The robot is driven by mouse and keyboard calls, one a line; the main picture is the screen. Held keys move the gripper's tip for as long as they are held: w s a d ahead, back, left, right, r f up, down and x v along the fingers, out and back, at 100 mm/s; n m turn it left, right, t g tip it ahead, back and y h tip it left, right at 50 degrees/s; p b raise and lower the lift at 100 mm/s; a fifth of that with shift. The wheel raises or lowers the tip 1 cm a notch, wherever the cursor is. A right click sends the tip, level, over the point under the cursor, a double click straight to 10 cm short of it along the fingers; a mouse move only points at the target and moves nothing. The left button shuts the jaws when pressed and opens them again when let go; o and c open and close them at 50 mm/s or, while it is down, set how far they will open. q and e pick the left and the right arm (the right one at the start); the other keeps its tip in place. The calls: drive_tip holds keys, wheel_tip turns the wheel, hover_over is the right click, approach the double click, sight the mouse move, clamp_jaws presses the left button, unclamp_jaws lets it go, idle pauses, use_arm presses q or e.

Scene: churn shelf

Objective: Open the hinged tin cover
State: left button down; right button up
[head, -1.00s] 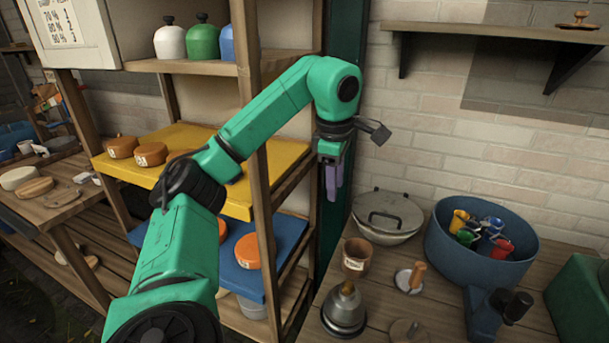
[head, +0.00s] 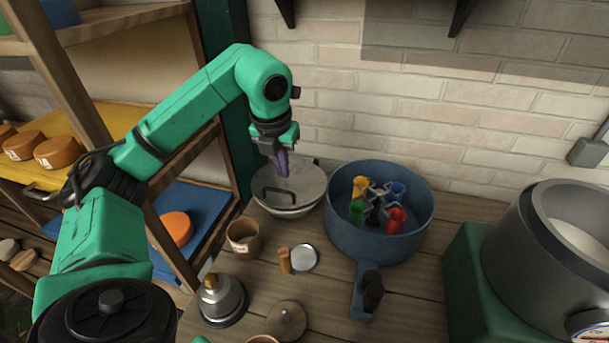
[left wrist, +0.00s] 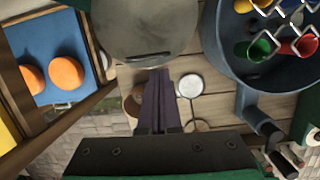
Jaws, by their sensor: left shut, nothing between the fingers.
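The tin is a round, pale metal bowl (head: 292,211) near the wall. Its grey cover (head: 310,180) lies down over it, with a dark bar handle (head: 279,197) on the near side. The cover also fills the top middle of the left wrist view (left wrist: 145,25), its handle (left wrist: 148,57) at the near rim. My left gripper (head: 283,172) points down over the cover, its purple fingers shut and empty. In the left wrist view the fingertips (left wrist: 158,74) appear just beside the handle; I cannot tell whether they touch. My right gripper is not in view.
A blue tub (head: 380,236) with coloured cups stands close right of the tin. A brown pot (head: 242,236), a metal-domed item (head: 222,300) and a small round disc (head: 304,257) stand in front. A wooden shelf (head: 85,95) is at left, a brick wall behind.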

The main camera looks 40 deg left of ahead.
use_arm(q)
drive_tip(key=p, duration=0.1)
hover_over(282, 202)
drive_tip(key=s, duration=0.2)
drive_tip(key=shift+n, duration=0.3)
drive_tip(key=x, duration=0.4)
drive_tip(key=s+d+x, duration=0.1)
drive_tip(key=x, duration=0.1)
drive_tip(key=shift+w+f, duration=0.1)
drive_tip(key=shift+f, duration=0.45)
drive_tip(key=shift+x, duration=0.95)
drive_tip(key=shift+d, duration=0.1)
drive_tip(key=shift+w+f, duration=0.1)
drive_tip(key=shift+f, duration=0.1)
drive_tip(key=shift+r, duration=0.1)
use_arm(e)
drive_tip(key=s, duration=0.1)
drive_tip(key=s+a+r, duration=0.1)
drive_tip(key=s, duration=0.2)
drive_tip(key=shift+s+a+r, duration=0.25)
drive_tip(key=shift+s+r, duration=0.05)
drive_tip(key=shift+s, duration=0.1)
